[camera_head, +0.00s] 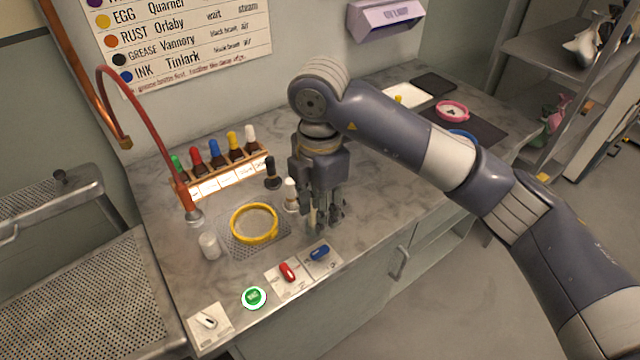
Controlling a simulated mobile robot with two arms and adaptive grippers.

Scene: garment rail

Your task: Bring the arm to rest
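My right arm comes in from the right edge and arches over the counter (375,230). My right gripper (326,218) points down, low over the counter, just right of a white-capped bottle (291,194). A pale, slim piece shows at its fingers; I cannot tell whether it is held or stands behind them. Whether the fingers are open or shut is unclear. My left gripper is not in view.
A yellow hoop (254,223) lies on a perforated plate left of the gripper. A rack (222,178) of capped bottles stands behind. A red lever (287,272), blue lever (319,252) and green button (254,297) line the front edge. A pink ring (452,111) lies back right.

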